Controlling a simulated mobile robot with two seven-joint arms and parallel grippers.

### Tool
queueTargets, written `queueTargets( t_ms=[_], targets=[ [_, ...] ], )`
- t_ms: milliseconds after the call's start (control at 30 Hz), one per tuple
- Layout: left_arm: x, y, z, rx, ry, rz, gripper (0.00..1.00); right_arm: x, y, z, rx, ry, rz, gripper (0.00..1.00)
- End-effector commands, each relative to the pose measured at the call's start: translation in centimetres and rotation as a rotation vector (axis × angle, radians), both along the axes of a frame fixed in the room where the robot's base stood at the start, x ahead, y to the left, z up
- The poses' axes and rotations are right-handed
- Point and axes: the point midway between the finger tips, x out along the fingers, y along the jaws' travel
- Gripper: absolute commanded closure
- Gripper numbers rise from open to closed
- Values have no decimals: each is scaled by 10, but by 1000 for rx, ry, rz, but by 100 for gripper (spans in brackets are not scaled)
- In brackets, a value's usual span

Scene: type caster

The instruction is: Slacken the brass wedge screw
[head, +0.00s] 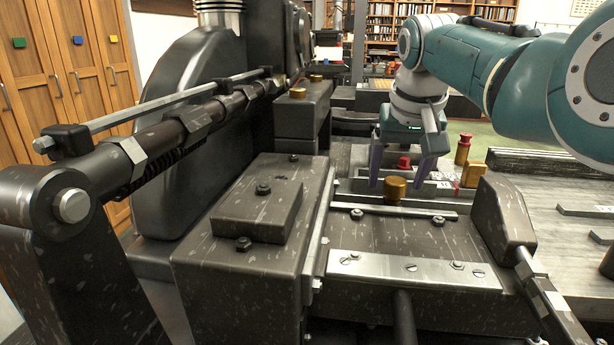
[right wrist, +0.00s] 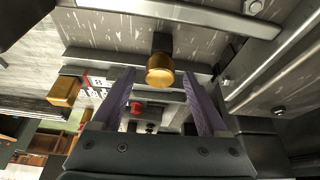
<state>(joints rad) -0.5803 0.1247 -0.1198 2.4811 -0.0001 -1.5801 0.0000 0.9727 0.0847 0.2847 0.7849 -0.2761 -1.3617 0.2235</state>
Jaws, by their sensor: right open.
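The brass wedge screw (head: 395,189) is a short gold-coloured knob standing upright on the dark speckled machine block. It also shows in the right wrist view (right wrist: 160,69), just past the fingertips and roughly centred between them. My right gripper (head: 400,182) is open, with its two purple fingers pointing down around the place of the knob. In the right wrist view the gripper (right wrist: 159,84) has nothing between its fingers, and neither finger visibly touches the knob. My left gripper is not in view.
A red knob (head: 404,163) and a brass block (head: 473,175) sit behind and to the right of the screw. A steel strip (head: 410,270) with screws lies in front. A dark lever block (head: 503,215) stands to the right. A large dark housing (head: 190,150) fills the left.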

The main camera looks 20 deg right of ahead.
Motion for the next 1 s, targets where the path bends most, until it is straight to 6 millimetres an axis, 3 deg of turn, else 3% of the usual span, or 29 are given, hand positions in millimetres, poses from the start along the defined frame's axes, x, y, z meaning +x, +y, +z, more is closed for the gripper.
queueTargets(
  t_ms=[333,1000],
  targets=[
    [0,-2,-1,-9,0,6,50,1,-1,-2,0,-1,0,24],
    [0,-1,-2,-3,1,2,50,1,-1,-2,0,0,0,99]
  ],
)
